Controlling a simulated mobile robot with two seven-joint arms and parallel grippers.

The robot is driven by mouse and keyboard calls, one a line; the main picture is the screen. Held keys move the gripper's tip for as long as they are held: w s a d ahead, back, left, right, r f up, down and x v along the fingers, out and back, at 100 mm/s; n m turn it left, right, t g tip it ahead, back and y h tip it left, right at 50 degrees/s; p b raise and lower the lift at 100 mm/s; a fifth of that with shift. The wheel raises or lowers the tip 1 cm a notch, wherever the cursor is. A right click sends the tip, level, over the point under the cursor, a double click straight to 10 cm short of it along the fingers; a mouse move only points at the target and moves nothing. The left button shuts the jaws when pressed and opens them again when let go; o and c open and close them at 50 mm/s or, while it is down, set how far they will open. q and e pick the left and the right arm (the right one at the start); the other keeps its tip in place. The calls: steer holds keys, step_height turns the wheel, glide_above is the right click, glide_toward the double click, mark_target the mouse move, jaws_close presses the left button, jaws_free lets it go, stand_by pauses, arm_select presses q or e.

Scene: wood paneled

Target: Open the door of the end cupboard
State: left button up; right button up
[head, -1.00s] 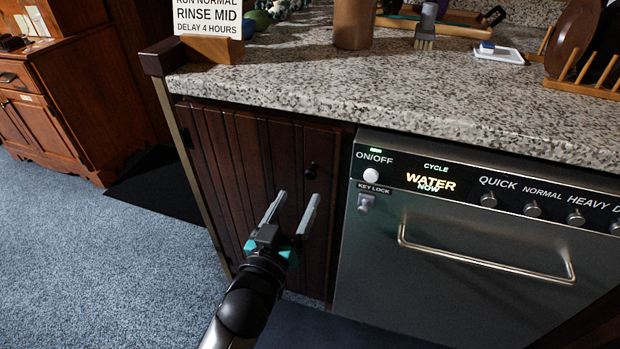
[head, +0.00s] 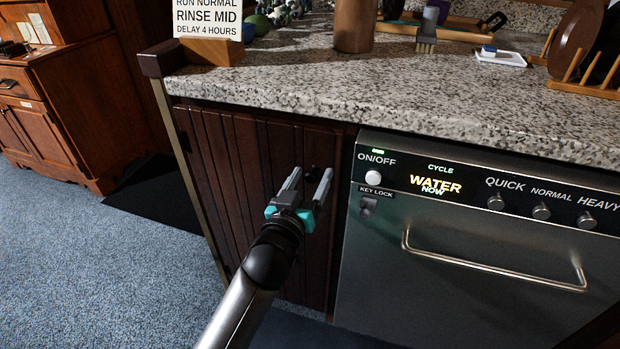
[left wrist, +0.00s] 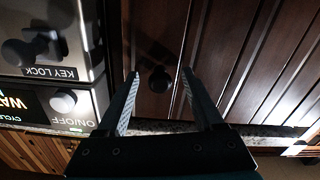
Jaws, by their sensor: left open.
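The end cupboard door (head: 238,160) is dark brown grooved wood under the left end of the counter, and it looks shut. Its small dark round knob (head: 312,171) is near the upper right corner of the door. In the left wrist view the knob (left wrist: 160,80) shows between the two fingers, a little beyond their tips. My left gripper (head: 309,175) is open and empty, with its fingers pointing at the door and the tips close to the knob. I cannot tell from these views whether a finger touches it. My right gripper is not in view.
A steel dishwasher (head: 460,255) with a bar handle (head: 490,265) stands directly right of the door. The granite counter (head: 400,95) overhangs above. A wooden cabinet (head: 60,110) stands at the far left. Blue carpet (head: 110,260) lies clear left of the cupboard.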

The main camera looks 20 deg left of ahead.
arm_select(q)
steer(key=shift+c, duration=0.4)
jaws_close()
stand_by(0.9)
